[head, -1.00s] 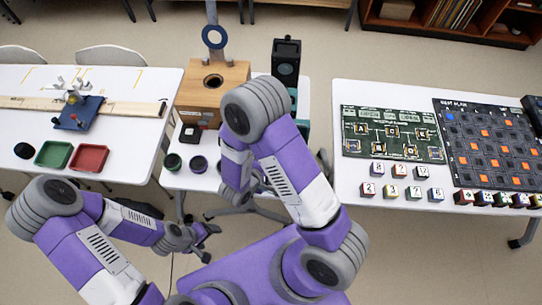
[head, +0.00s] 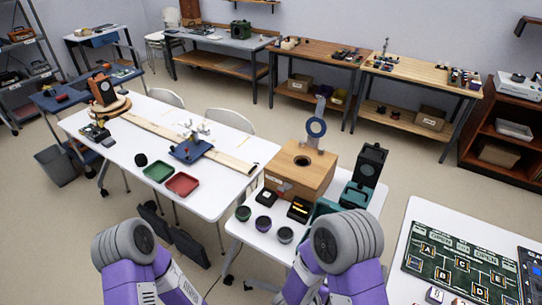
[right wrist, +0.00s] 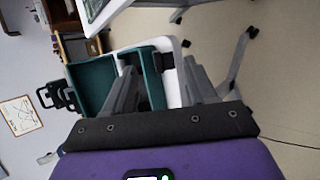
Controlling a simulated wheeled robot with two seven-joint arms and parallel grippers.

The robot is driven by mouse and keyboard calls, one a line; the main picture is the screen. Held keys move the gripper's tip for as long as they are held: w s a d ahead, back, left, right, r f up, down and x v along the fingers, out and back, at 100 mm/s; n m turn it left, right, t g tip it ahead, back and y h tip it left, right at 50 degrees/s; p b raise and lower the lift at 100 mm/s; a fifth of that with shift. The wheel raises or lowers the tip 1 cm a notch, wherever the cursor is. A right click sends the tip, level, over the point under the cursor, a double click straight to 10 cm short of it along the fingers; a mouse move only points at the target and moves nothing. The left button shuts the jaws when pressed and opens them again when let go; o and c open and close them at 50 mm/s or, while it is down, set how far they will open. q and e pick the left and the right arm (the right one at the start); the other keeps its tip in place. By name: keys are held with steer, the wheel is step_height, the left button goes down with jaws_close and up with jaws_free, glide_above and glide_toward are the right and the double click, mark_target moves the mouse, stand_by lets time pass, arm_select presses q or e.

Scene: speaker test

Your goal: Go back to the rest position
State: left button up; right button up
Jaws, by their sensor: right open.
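My left arm (head: 135,262) shows at the bottom left of the head view as purple links with a grey joint. Its gripper is out of frame. My right arm (head: 340,262) rises at the bottom centre, in front of the small table's front right part. Its gripper is not visible there. In the right wrist view my right gripper (right wrist: 160,68) has its two grey fingers spread apart with nothing held between them. Beyond the fingers lie a teal bin (right wrist: 93,84) and a white table edge.
A wooden box (head: 300,172) with a round hole, a black speaker-like unit (head: 368,163) and several small dark cups stand on the small table. The left table holds a green tray (head: 158,171) and red tray (head: 182,184). A circuit board (head: 455,262) lies at right.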

steer(key=a+f+m+g+y, duration=0.1)
steer(key=a+f+m+y, duration=0.3)
steer(key=f+m+y, duration=0.4)
steer(key=s+a+f+m+g+y, duration=0.2)
steer(key=s+a+m+g+y, duration=0.1)
steer(key=s, duration=0.5)
steer(key=shift+s+a+f+m+y, duration=0.3)
steer(key=shift+a+m+y, duration=0.35)
steer(key=shift+y, duration=0.25)
steer(key=shift+w, duration=0.1)
steer(key=shift+c, duration=0.5)
